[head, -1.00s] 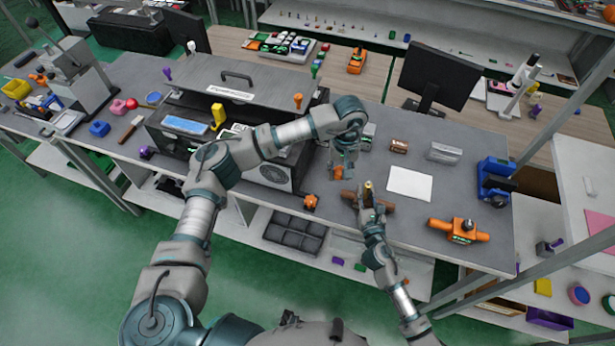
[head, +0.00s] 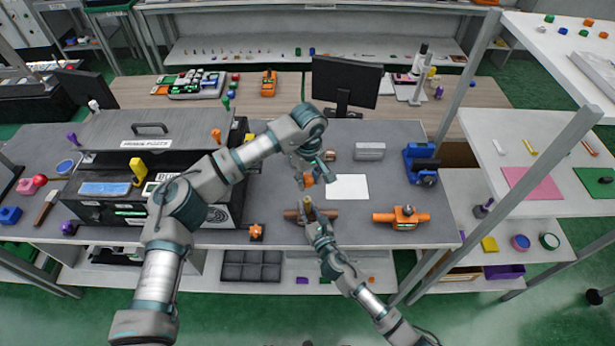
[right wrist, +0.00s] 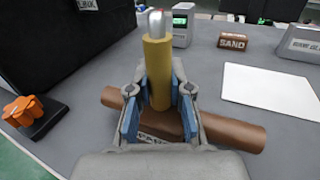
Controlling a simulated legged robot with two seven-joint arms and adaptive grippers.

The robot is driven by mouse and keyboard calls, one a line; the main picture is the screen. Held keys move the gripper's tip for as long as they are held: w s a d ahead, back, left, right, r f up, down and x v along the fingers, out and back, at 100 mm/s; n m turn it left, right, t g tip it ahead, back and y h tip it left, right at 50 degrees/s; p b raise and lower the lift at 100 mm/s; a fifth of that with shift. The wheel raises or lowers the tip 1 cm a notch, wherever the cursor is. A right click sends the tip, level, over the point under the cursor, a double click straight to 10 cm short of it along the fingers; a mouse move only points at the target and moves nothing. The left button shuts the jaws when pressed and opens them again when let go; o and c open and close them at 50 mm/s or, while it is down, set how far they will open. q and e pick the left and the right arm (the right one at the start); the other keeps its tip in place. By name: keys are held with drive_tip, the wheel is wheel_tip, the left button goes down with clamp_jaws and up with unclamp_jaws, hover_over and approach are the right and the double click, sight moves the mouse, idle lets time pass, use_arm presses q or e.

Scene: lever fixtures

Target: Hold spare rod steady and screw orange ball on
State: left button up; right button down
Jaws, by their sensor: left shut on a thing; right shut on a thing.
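The spare rod (right wrist: 158,75) is yellow with a silver threaded-looking tip and stands upright in the right wrist view. My right gripper (right wrist: 157,105) is shut on its lower part. In the head view my right gripper (head: 310,217) is at the bench front, with the rod (head: 308,202) small above it. My left gripper (head: 306,172) is shut on the orange ball (head: 309,181), behind the rod in the head view. The ball is apart from the rod tip. The left gripper is not seen in the right wrist view.
A brown cylinder (right wrist: 232,131) lies close behind the rod. An orange knob on a black base (right wrist: 22,110) is at left. A white sheet (head: 346,187), an orange valve-like fixture (head: 402,217) and a blue fixture (head: 420,163) are to the right. A large dark machine (head: 100,195) is at left.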

sight(309, 178)
use_arm(q)
drive_tip(key=shift+f, duration=2.5)
drive_tip(key=shift+s+d+f, duration=0.1)
drive_tip(key=shift+f, duration=1)
drive_tip(key=o, duration=1)
drive_tip(key=shift+c, duration=0.2)
wheel_tip(309, 178, up, 12)
drive_tip(key=shift+f, duration=0.1)
